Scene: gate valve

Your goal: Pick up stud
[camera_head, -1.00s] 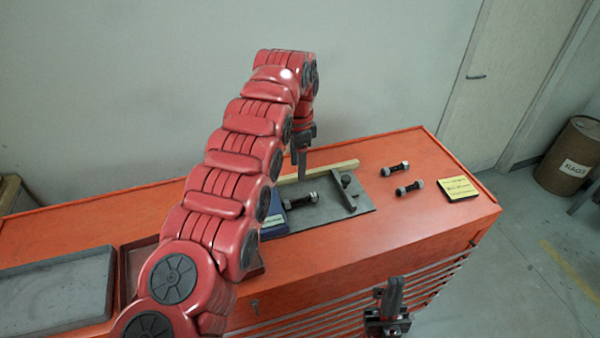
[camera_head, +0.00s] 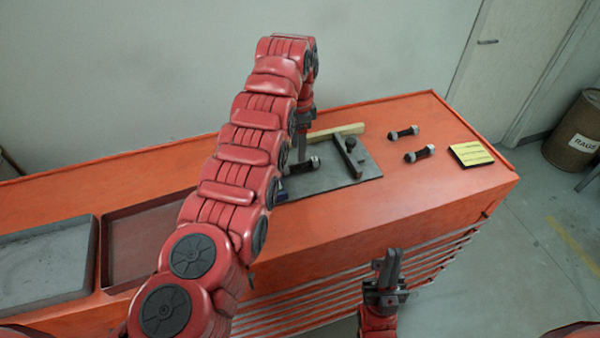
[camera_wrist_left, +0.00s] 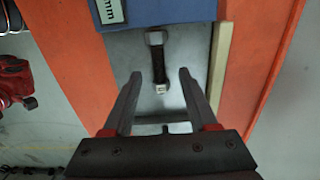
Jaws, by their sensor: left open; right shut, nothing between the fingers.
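A dark stud with a pale nut at each end (camera_head: 304,165) lies on a grey mat (camera_head: 345,178) on the orange bench; my left gripper partly hides it. In the left wrist view the stud (camera_wrist_left: 158,64) lies lengthwise between the open fingers of my left gripper (camera_wrist_left: 160,76). I cannot tell how far below the fingertips it is. In the head view my left gripper (camera_head: 302,148) points down over the stud. Two similar studs, a far one (camera_head: 403,132) and a near one (camera_head: 420,154), lie right of the mat. My right gripper (camera_head: 389,262) is shut and empty in front of the bench.
A dark try square (camera_head: 347,158) and a pale wood strip (camera_head: 337,132) lie on the mat's right and back parts. A yellow note (camera_head: 471,153) is right; trays (camera_head: 45,262) are left.

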